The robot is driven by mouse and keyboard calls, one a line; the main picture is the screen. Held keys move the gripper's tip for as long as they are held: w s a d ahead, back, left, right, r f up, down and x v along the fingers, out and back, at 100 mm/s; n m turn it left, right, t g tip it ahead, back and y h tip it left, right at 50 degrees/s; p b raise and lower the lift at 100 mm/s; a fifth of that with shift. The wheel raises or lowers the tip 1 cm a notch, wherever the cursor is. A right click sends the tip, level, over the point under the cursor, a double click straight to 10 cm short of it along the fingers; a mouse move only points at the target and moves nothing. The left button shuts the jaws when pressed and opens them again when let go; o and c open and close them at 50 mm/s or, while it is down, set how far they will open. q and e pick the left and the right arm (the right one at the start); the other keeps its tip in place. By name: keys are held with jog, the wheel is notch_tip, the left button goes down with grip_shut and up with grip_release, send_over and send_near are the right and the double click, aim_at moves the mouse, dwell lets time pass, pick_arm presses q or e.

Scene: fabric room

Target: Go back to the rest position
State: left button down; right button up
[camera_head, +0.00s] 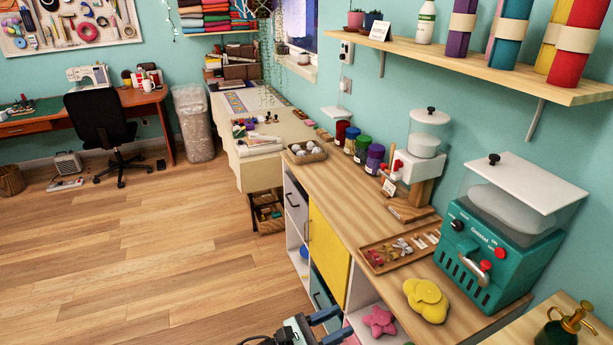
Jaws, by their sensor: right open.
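My right gripper (344,321) shows at the bottom edge, right of the middle. It is open, with its two grey-blue fingers apart and nothing visible between them. It is in front of the low cabinet under the wooden counter (345,205), near a pink star-shaped cushion (379,321). Most of the right arm is cut off by the bottom edge. My left gripper does not show.
On the counter are a teal machine (490,245), a wooden tray (400,248) of small pieces and a yellow flower-shaped object (427,299). A shelf (480,65) hangs above. A black chair (100,120) stands far left. The wooden floor (150,260) at left is clear.

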jog(key=s+d+f+m+g+y+p, duration=0.1)
jog(key=s+d+f+g+y, duration=0.4)
jog(key=f, duration=0.6)
jog(key=s+d+f+m+g+y+p, duration=0.1)
jog(key=s+d+f+m+g, duration=0.2)
jog(key=d+f, duration=0.55)
pick_arm(q)
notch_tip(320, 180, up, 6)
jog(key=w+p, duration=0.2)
jog(key=p, duration=0.1)
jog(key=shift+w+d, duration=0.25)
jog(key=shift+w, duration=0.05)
pick_arm(e)
jog(key=s+a+f+m+y, duration=0.2)
jog(key=s+f+m+y, duration=0.1)
jog(key=s+m+y, duration=0.2)
jog(key=s+a+f+m+y, duration=0.2)
jog(key=s+f+m+y, duration=0.2)
jog(key=s+m, duration=0.4)
jog(key=s+a+f+m+y, duration=0.3)
jog(key=s+m+y, duration=0.3)
jog(key=m, duration=0.3)
jog(key=shift+s+f+m+g, duration=0.25)
jog(key=shift+s+m+g, duration=0.15)
jog(key=shift+s, duration=0.45)
